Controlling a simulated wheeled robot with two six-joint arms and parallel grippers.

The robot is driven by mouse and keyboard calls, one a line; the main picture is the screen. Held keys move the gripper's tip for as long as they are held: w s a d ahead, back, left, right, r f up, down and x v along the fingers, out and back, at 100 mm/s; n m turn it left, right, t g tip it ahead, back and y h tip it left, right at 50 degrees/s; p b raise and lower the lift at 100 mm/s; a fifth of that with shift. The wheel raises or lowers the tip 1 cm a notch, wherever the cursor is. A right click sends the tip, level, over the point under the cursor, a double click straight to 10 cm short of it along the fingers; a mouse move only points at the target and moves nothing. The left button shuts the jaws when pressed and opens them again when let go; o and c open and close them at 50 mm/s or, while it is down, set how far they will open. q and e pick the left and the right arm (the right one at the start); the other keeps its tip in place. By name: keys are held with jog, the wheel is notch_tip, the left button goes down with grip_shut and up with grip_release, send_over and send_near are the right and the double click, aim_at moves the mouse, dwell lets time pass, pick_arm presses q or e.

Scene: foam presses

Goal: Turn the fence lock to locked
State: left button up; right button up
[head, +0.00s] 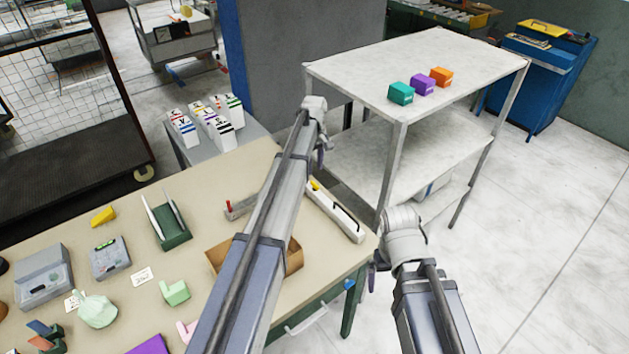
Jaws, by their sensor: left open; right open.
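I cannot make out for sure which part is the fence lock. A long pale bar (337,212) with a yellow piece at its far end and a black piece near its front end lies at the table's right edge. A grey block with a red upright piece (229,205) stands left of my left arm. My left gripper (322,152) is open, mostly hidden behind its wrist, above the gap between the table and the white shelf. My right gripper (377,275) is open, partly hidden by its wrist, off the table's right corner. Neither visibly touches anything.
The beige table (330,262) holds grey devices, a green holder (175,238) and a cardboard box (217,257) partly behind my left arm. A white shelf (440,65) carries three coloured boxes. White cartons (213,125) stand on a side table. Floor at right is clear.

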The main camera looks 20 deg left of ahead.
aim_at(315, 184)
pick_arm(q)
notch_tip(315, 184, down, 7)
jog(key=b, duration=0.6)
jog(key=shift+f+b, duration=0.15)
jog(key=shift+b, duration=0.2)
grip_shut()
